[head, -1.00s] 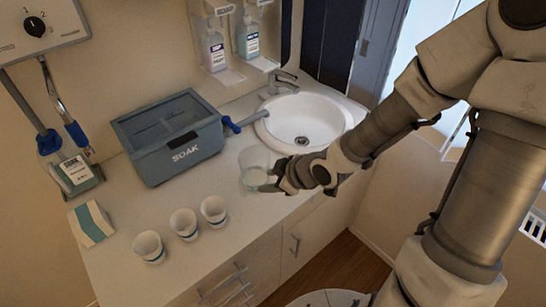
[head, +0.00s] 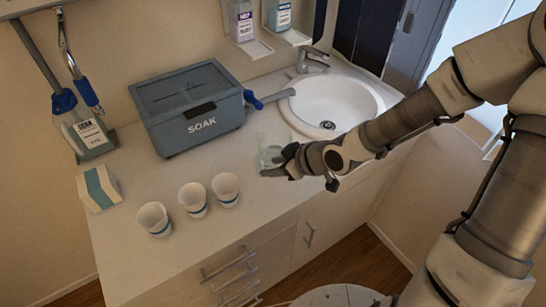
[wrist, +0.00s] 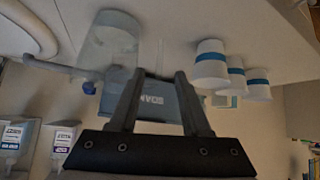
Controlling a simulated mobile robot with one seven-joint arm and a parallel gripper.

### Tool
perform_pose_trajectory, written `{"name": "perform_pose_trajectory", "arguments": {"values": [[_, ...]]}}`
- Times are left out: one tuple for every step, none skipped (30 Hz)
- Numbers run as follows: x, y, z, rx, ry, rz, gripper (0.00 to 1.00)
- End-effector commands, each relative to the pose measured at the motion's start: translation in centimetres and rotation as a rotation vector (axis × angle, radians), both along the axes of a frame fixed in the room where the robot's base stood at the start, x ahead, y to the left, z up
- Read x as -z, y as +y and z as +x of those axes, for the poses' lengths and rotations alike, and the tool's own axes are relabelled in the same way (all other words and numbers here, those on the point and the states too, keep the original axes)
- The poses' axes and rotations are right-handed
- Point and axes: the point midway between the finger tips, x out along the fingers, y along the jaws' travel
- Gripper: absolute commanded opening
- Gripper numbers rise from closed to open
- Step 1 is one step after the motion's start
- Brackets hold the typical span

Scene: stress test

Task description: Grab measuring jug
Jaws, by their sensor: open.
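The clear measuring jug (head: 271,150) stands upright on the counter, between the grey SOAK box and the sink. My gripper (head: 277,165) is at its front right side and hides part of its lower body. In the upside-down wrist view the jug (wrist: 108,42) shows left of my open, empty fingers (wrist: 161,75). The left finger's tip overlaps the jug's edge in that picture; I cannot tell whether they touch. The jug is not between the fingers.
The SOAK box (head: 191,107) with its blue-handled tap stands behind left of the jug, the white sink (head: 335,103) to the right. Several paper cups (head: 192,197) stand at the front edge.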

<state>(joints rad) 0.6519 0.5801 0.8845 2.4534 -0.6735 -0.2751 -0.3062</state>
Motion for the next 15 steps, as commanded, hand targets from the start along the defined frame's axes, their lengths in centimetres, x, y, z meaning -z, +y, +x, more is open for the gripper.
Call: {"name": "perform_pose_trajectory", "arguments": {"values": [[0.9,0.6,0.3,-0.004,0.0,0.001,0.47],[1.2,0.8,0.4,-0.004,0.0,0.001,0.47],[1.6,1.1,0.6,-0.003,0.0,0.001,0.47],[1.9,1.4,0.8,-0.005,-0.001,0.0,0.47],[2.1,1.6,1.0,-0.004,0.0,0.001,0.47],[2.5,1.9,1.2,-0.004,0.0,0.001,0.47],[2.7,2.2,1.4,-0.004,0.0,0.001,0.47],[3.0,2.4,1.5,-0.004,-0.001,0.002,0.47],[3.2,2.6,1.7,-0.002,-0.001,0.0,0.47],[3.4,2.8,1.8,-0.003,0.0,0.001,0.47],[3.6,2.9,1.9,-0.003,0.0,0.001,0.47],[3.7,3.0,2.0,-0.002,-0.001,0.0,0.47],[3.8,3.1,2.1,-0.003,0.0,0.001,0.47],[3.9,3.2,2.2,-0.002,-0.001,0.0,0.47],[3.9,3.3,2.2,-0.001,0.0,0.001,0.47]]}}
